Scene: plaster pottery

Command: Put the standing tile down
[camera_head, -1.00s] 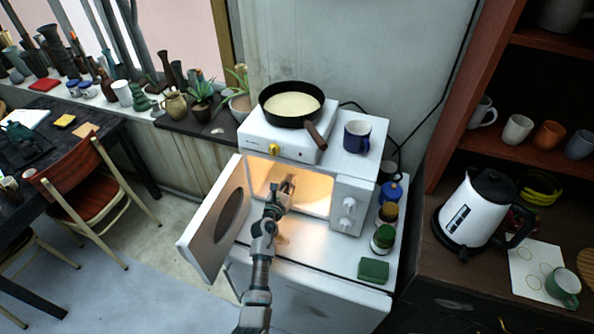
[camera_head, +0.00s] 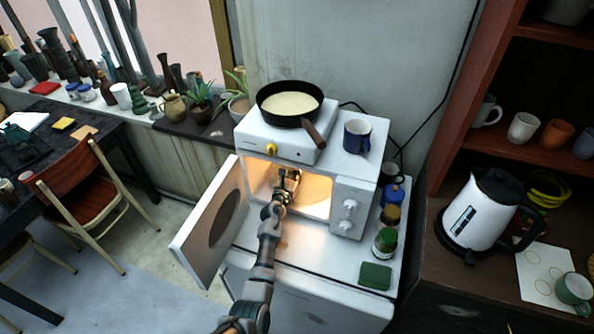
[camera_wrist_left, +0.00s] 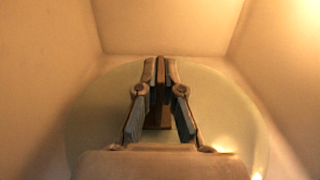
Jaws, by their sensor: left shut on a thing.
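The brown tile (camera_wrist_left: 158,115) stands on edge on the round glass plate (camera_wrist_left: 90,118) inside the microwave, seen nearly edge-on in the left wrist view. My left gripper (camera_wrist_left: 161,68) is shut on it, with one finger on each side. In the head view my left gripper (camera_head: 290,177) is inside the lit cavity of the white microwave (camera_head: 350,190), reaching in through the open front. The tile is hard to make out there. My right gripper is not in view.
The microwave door (camera_head: 212,222) hangs open to the left of my arm. The cavity walls (camera_wrist_left: 40,70) are close on both sides. A hot plate with a pan (camera_head: 290,104) and a blue mug (camera_head: 357,136) stand on top.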

